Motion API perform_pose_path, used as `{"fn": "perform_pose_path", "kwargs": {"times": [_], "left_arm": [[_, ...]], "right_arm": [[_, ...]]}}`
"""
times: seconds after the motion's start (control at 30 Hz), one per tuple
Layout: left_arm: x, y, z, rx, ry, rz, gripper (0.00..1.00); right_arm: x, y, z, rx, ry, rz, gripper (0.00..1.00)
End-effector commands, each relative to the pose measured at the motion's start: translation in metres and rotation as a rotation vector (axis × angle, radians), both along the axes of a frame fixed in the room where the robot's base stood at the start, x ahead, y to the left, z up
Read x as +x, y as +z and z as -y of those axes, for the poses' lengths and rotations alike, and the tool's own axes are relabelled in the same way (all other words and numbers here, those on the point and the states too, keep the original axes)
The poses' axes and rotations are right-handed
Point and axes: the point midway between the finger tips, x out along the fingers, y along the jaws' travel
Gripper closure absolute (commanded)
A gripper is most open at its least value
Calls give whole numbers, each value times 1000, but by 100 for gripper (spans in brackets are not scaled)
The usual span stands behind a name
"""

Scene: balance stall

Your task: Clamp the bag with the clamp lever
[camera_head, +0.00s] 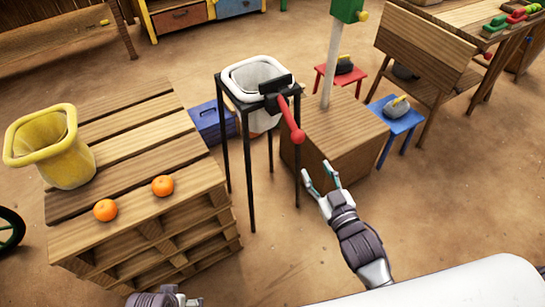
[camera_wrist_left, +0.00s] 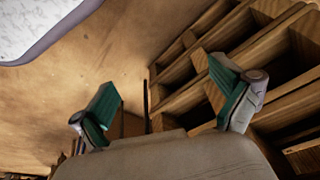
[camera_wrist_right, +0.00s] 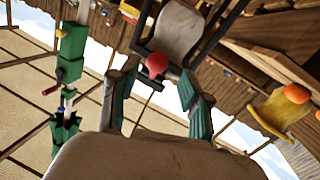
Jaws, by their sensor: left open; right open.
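A white bag (camera_head: 244,77) hangs open in a tall black metal stand (camera_head: 224,136). The clamp lever (camera_head: 290,116), red with a round ball end, sits at the stand's front right and points down toward the front. My right gripper (camera_head: 322,173) is open and empty, below and to the right of the lever's ball end, apart from it. In the right wrist view the red ball (camera_wrist_right: 157,64) shows between the open fingers, beyond them. My left gripper (camera_wrist_left: 172,95) is open and empty near the pallet stack. In the head view only part of it shows at the bottom edge.
Wooden pallets (camera_head: 130,128) at left carry a yellow sack (camera_head: 60,150) and two oranges (camera_head: 163,186). A wooden box (camera_head: 340,130) with a green-topped post stands right of the stand. A blue crate (camera_head: 211,122) lies behind. Blue and red stools (camera_head: 398,122) stand at right.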

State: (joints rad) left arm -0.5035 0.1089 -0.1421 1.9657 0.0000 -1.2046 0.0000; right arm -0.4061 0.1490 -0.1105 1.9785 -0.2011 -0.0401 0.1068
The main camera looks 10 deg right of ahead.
Motion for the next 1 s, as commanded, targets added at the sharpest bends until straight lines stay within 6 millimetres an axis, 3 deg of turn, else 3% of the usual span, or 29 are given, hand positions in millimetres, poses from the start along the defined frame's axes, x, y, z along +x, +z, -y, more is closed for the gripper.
{"fn": "perform_pose_path", "kwargs": {"times": [0.1, 0.27, 0.7, 1.0], "left_arm": [[1, 6, 0, -1, 1, 8, 0], [2, 15, 0, -1, 2, 11, 0], [0, 56, -1, -2, 5, 35, 0], [-3, 75, -2, -2, 6, 43, 0]], "right_arm": [[1, 16, -1, 1, 4, 52, 52], [18, 20, -4, 1, 5, 59, 52], [106, 19, -17, 2, 5, 57, 52], [134, 19, -22, 2, 4, 52, 52]]}}
